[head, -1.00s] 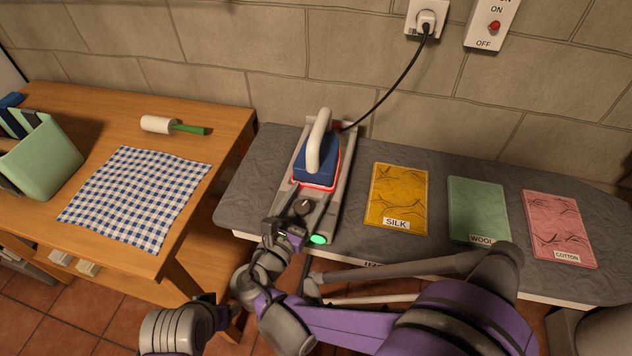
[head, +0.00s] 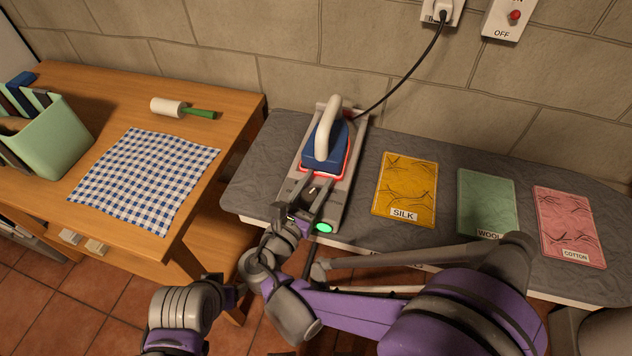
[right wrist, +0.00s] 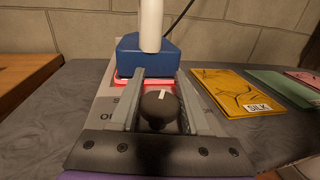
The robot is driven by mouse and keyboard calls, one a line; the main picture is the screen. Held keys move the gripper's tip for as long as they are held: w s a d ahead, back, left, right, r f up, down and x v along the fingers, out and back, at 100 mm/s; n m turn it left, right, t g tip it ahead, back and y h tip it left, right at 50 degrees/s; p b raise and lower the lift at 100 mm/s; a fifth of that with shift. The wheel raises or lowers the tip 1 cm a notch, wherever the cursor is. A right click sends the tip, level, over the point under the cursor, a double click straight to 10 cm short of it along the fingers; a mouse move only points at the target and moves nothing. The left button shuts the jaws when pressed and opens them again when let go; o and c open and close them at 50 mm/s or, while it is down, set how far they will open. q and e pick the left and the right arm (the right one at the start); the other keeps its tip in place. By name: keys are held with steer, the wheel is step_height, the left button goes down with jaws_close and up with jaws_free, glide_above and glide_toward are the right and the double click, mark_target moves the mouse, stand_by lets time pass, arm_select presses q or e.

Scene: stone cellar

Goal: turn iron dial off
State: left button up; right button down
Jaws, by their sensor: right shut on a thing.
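The blue iron (head: 325,148) with a white handle stands on a grey rest (head: 345,195) on the ironing board. A red glow shows around its base. The dark round dial (right wrist: 158,106) is on the rest in front of the iron; its white mark points roughly toward the iron. My right gripper (head: 317,184) is shut on the dial, one finger on each side; the fingers also show in the right wrist view (right wrist: 158,92). Lettering left of the dial is partly hidden by a finger.
Silk (head: 407,188), wool (head: 488,203) and cotton (head: 568,227) cloths lie right of the rest on the grey ironing board (head: 262,165). The iron's cord runs up to a wall socket (head: 442,12), beside a switch plate (head: 503,20). A wooden table (head: 225,120) stands left.

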mark_target(309, 201)
steer(key=n+y, duration=0.1)
steer(key=n+t+y, duration=0.1)
steer(key=y, duration=0.1)
steer(key=n+y, duration=0.1)
steer(key=shift+w+a+t+b, duration=0.2)
steer(key=shift+a+t+b, duration=0.1)
steer(key=shift+t, duration=0.1)
steer(key=shift+a+n+y, duration=0.25)
steer(key=shift+n+y, duration=0.45)
steer(key=shift+y, duration=0.6)
steer(key=shift+c, duration=1.8)
jaws_free()
steer(key=s, duration=0.7)
steer(key=s+a, duration=0.1)
steer(key=s, duration=0.2)
steer(key=shift+s, duration=0.35)
